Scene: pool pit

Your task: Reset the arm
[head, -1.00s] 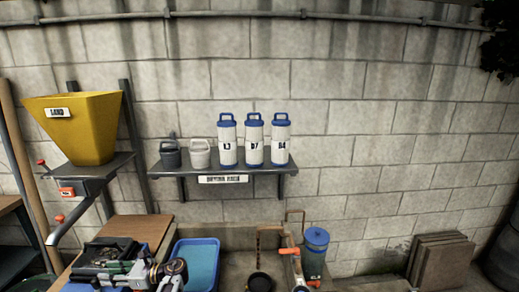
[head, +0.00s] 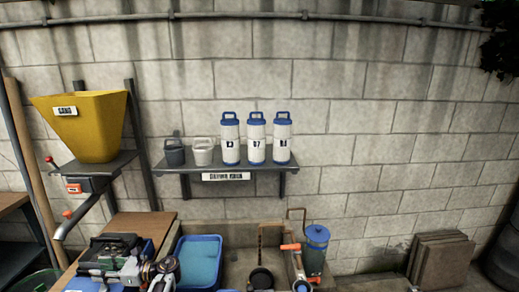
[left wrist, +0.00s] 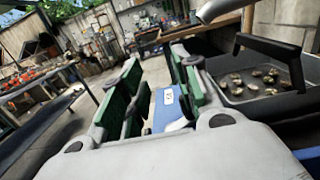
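My left gripper (head: 108,252) shows at the lower left of the head view, over the wooden bench. In the left wrist view my left gripper (left wrist: 155,95) has its two green-padded fingers apart. A blue thing with a small white label (left wrist: 168,112) shows in the gap between them; I cannot tell whether it touches the pads. My right gripper is in neither view.
A wooden bench (head: 143,226) lies below the yellow hopper (head: 85,125). A blue tub (head: 199,262) stands to its right. A wall shelf (head: 236,169) holds two small buckets and three white canisters (head: 256,142). A dark tray of lumps (left wrist: 255,88) lies right of the fingers.

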